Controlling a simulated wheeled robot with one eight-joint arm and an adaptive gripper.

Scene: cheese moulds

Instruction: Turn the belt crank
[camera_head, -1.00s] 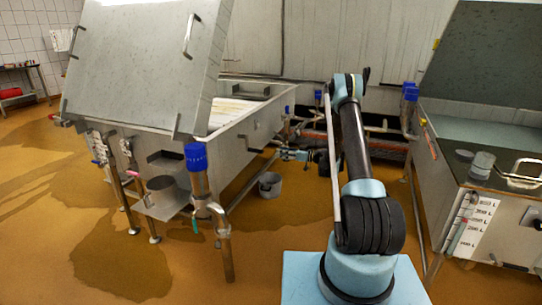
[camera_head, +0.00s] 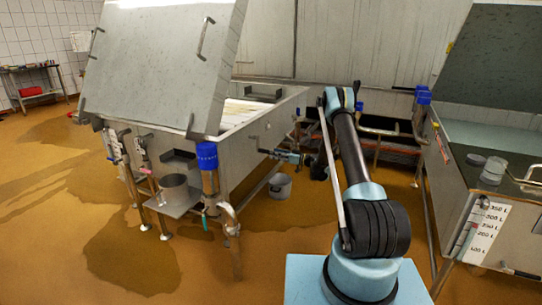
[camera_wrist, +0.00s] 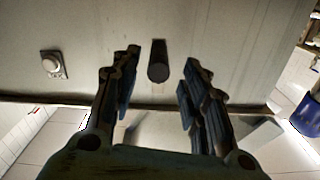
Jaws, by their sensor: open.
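The belt crank (camera_head: 265,152) is a small dark handle on the long side wall of the left steel vat. In the wrist view, what looks like its dark round grip (camera_wrist: 158,65) points out from the wall, between and just beyond my fingertips. My gripper (camera_wrist: 160,75) is open with a finger on each side of the grip, and gaps show on both sides. In the head view my gripper (camera_head: 278,154) is small, close to the crank. Whether it touches the crank cannot be told there.
The left vat (camera_head: 262,125) has a raised steel lid (camera_head: 160,65). A round knob (camera_wrist: 53,65) sits on the wall left of the grip. A grey bucket (camera_head: 280,187) stands on the floor below. Another vat (camera_head: 460,215) is at the right.

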